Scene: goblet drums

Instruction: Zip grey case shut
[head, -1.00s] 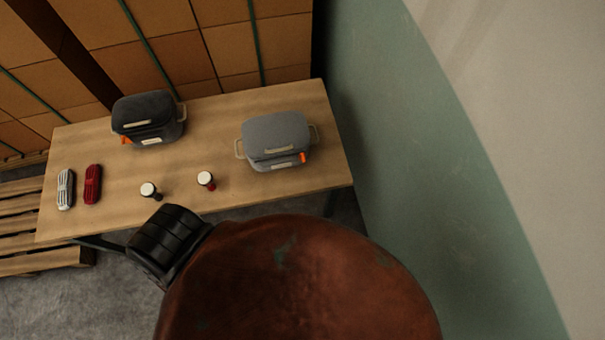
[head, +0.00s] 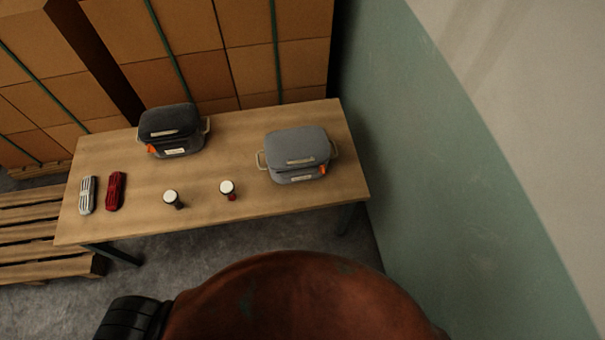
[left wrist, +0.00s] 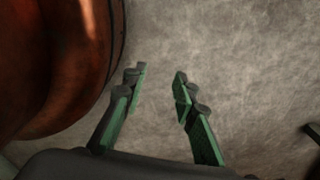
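The grey case (head: 297,147) stands on the right part of the wooden table in the head view. It has a light grey lid, a pale label, a handle loop at each side and an orange tab (head: 323,169) at its front right. Whether its zip is closed is too small to tell. My left gripper (left wrist: 160,82) shows in the left wrist view with its two green-padded fingers apart and nothing between them, over bare grey floor. It is away from the case. My right gripper is in no view.
The wooden table (head: 150,228) also holds a dark case (head: 168,121), two small goblet drums (head: 171,197) (head: 227,187), and a red (head: 116,190) and a white (head: 88,195) ribbed object. Stacked boxes stand behind, a green wall (head: 430,190) at right, and a pallet (head: 40,235) at left.

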